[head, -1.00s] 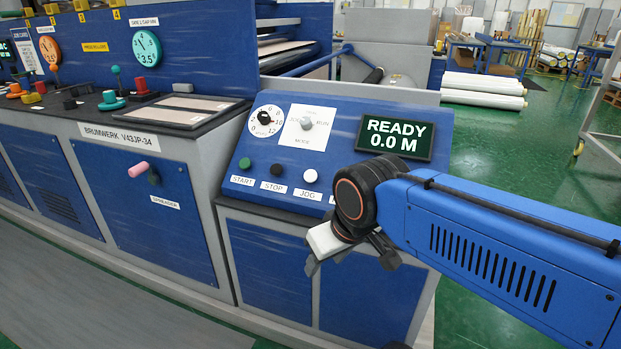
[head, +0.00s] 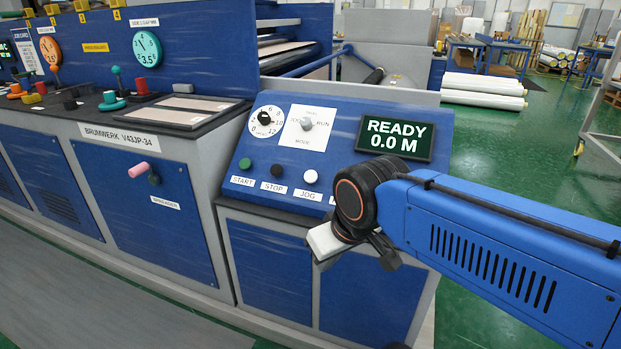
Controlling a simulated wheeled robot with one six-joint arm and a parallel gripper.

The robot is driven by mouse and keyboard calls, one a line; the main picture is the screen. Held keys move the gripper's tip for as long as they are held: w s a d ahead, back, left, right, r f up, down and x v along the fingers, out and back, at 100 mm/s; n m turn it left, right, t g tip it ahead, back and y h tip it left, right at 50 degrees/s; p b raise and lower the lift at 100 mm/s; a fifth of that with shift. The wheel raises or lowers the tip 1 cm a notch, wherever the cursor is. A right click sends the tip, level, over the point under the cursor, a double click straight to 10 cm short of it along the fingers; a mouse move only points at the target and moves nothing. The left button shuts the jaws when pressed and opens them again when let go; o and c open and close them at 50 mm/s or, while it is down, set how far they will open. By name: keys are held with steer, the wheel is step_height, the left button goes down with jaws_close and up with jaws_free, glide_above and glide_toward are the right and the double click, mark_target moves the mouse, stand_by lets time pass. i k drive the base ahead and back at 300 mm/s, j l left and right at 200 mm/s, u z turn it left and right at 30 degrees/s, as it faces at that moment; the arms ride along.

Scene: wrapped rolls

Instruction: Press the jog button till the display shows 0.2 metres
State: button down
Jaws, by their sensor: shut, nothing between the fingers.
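The jog button (head: 311,176) is a round white button above a JOG label on the blue sloping control panel (head: 345,140). Nothing covers it. The display (head: 396,138) at the panel's upper right reads READY and 0.0 M. My gripper (head: 350,254) is in front of the panel, below and to the right of the jog button in the picture, and apart from it. It is shut and empty. Its fingers are partly hidden behind its own white and dark body.
A green button (head: 245,164) labelled START and a black button (head: 277,171) labelled STOP sit left of jog. Above are a numbered dial (head: 265,121) and a MODE knob (head: 307,124). My wrist hides the panel's lower right. A pink-handled lever (head: 139,170) sticks out at left.

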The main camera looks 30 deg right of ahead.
mark_target(310, 177)
steer(key=z, duration=1.6)
steer(key=k+l, duration=0.15)
steer(key=k, duration=0.15)
steer(key=k+l, duration=0.1)
steer(key=k, duration=0.2)
